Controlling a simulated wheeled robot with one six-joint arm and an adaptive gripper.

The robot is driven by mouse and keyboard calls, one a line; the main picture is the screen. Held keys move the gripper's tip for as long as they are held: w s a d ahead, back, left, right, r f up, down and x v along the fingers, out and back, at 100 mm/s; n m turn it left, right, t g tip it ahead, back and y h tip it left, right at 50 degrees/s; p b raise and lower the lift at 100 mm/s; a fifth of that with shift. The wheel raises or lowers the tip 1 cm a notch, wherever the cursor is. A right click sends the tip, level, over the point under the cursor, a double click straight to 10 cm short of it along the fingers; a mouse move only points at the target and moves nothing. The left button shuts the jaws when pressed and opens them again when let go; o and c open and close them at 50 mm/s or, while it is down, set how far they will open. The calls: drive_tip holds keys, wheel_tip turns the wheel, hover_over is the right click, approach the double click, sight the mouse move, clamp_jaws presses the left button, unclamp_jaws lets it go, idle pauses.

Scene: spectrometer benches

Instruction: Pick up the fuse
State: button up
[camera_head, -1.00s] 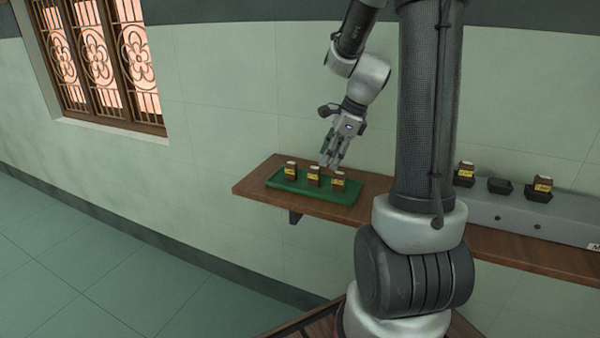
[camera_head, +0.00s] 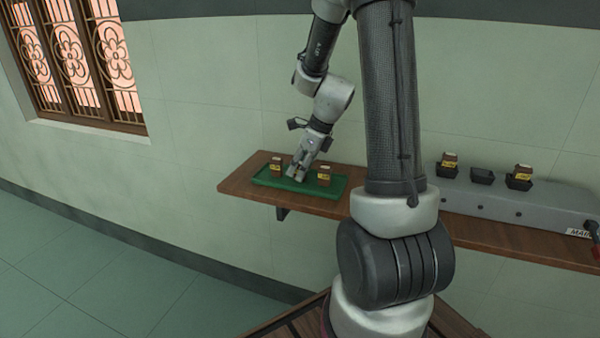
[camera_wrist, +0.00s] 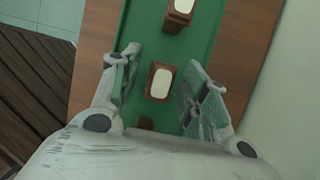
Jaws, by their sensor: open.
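Brown fuses with white tops and yellow labels stand on a green tray (camera_head: 268,181). In the head view one fuse (camera_head: 276,167) is at the left and another fuse (camera_head: 324,175) at the right. My gripper (camera_head: 297,176) is down over the tray's middle and hides the middle fuse there. In the wrist view that middle fuse (camera_wrist: 160,82) lies between my two open fingers, apart from both. Another fuse (camera_wrist: 180,14) is at the top of the wrist view, and a third (camera_wrist: 145,123) is mostly hidden by my gripper body.
The tray lies on a brown wooden shelf (camera_head: 235,187) along the wall. To the right, a grey panel (camera_head: 500,205) bears black sockets: two hold fuses (camera_head: 449,160) (camera_head: 520,174), and the middle socket (camera_head: 482,176) is empty. A barred window (camera_head: 85,65) is at the left.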

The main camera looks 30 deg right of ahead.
drive_tip(key=shift+a+f, duration=0.1)
drive_tip(key=shift+f, duration=0.15)
clamp_jaws()
drive_tip(key=shift+r, duration=0.15)
